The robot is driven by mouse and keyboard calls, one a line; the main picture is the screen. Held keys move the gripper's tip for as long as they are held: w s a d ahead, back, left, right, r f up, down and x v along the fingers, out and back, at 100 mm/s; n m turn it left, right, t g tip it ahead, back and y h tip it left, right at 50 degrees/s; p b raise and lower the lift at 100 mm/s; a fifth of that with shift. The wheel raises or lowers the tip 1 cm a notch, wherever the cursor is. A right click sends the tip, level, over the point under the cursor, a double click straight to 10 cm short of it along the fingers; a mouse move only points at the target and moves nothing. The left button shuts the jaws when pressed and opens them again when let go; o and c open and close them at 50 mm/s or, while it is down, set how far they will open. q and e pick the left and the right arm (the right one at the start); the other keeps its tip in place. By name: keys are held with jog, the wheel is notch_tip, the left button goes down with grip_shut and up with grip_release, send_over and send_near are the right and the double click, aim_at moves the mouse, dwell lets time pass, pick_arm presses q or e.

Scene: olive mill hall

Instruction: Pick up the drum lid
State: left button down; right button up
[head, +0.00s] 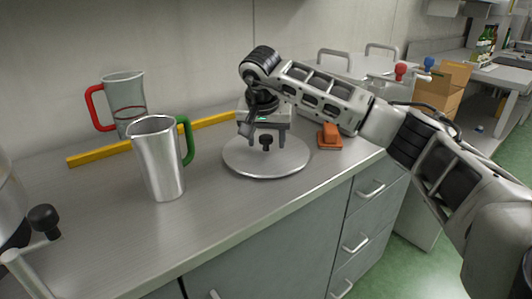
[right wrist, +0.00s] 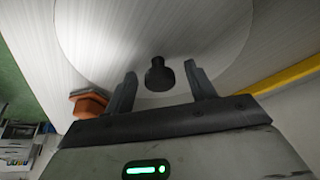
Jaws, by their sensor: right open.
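The drum lid (head: 258,164) is a flat, round, pale metal disc with a black knob (head: 266,141) at its centre. It lies on the steel worktop. My right gripper (head: 267,133) is open, pointing down over the middle of the lid. In the right wrist view the lid (right wrist: 110,38) fills the upper part, and its knob (right wrist: 158,76) shows between the two open fingers of the gripper (right wrist: 161,76), with a gap on each side. My left gripper is not in view.
A steel jug with green handle (head: 163,165) stands left of the lid, with a red-handled clear jug (head: 124,97) behind it. A yellow bar (head: 100,154) runs along the back. An orange block (head: 330,137) sits right of the lid.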

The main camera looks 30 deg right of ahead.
grip_shut()
